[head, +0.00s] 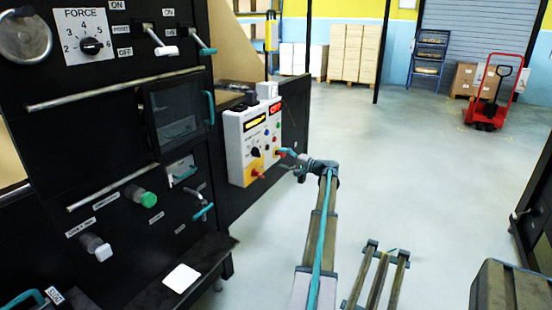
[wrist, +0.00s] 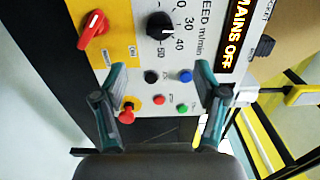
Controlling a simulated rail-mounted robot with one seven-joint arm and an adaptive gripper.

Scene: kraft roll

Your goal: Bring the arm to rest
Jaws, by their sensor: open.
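My gripper (head: 284,160) is at the end of my arm, in front of the lower right part of a white control panel (head: 235,150). In the wrist view my gripper (wrist: 160,78) has its two teal-tipped fingers spread wide apart, with nothing between them. The panel face lies beyond the fingers. It carries a red rotary switch (wrist: 92,28) on a yellow plate, a black speed dial (wrist: 160,25), several small buttons and a lit display (wrist: 236,35) reading MAINS OFF. I cannot tell whether a finger touches the panel.
A black machine front (head: 110,170) with knobs, handles and bars fills the left. Open grey floor (head: 400,150) lies to the right. A red pallet truck (head: 490,100), boxes (head: 355,55) and a blue rack (head: 428,58) stand far back. A dark cabinet edge (head: 538,200) is at the right.

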